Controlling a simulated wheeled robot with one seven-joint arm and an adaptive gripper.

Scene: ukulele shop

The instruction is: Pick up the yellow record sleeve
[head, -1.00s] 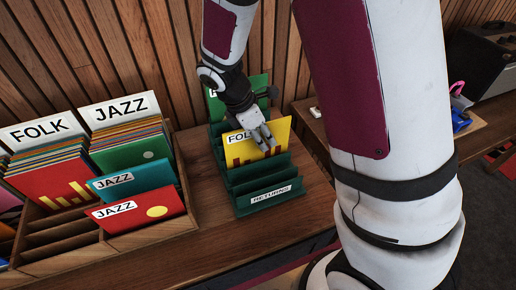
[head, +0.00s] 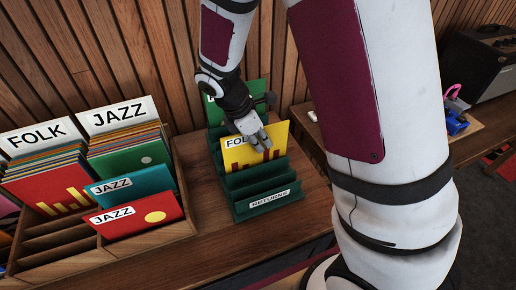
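The yellow record sleeve (head: 237,156) stands upright in a slot of the green returns rack (head: 262,208). It has a white label, partly covered and starting "FO", and dark red bars along its lower part. My gripper (head: 259,145) is over the sleeve's upper edge, with its fingers in front of the sleeve's face. Whether the fingers are closed on the sleeve or only beside it, I cannot tell. A green sleeve (head: 217,108) stands behind it in the rack, its label mostly hidden by my gripper.
A wooden crate (head: 165,240) of folk and jazz sleeves stands left of the rack, with a red jazz sleeve (head: 130,217) at its front. A slatted wall (head: 150,50) rises close behind. The rack's front slots are empty.

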